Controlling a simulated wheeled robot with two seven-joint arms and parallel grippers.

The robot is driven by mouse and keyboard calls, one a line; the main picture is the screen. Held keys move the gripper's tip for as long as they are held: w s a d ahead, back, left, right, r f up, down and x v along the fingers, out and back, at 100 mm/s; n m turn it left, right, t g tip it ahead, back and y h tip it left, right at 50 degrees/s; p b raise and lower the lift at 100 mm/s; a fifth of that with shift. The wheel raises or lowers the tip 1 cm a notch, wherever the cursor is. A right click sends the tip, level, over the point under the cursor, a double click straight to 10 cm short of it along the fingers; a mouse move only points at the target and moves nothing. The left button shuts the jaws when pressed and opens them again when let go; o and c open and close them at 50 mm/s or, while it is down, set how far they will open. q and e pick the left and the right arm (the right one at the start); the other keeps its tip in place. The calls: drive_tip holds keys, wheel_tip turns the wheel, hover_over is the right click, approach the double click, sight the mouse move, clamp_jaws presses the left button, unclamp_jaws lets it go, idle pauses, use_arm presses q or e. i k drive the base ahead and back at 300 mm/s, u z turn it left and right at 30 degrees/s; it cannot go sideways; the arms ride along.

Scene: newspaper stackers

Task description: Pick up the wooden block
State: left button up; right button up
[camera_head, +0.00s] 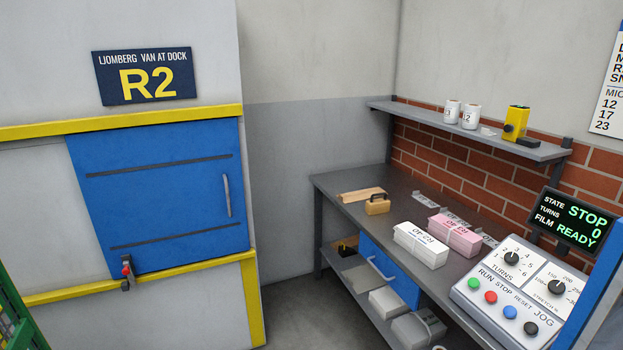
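A small tan wooden block (377,207) with a dark handle on top sits on the grey workbench (340,187), near its far left end. A flat, light wooden piece (361,194) lies just behind it, and I cannot tell whether the two touch. Neither of my grippers shows in the head view.
A white bundle (420,246) and a pink bundle (455,236) lie right of the block. A control panel (515,295) stands at the near right. A wall shelf (430,115) holds mugs and a yellow device. Open floor (300,315) lies left of the bench.

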sight(382, 205)
drive_tip(key=z, duration=0.1)
drive_tip(key=i, duration=2.05)
drive_tip(key=z, duration=0.05)
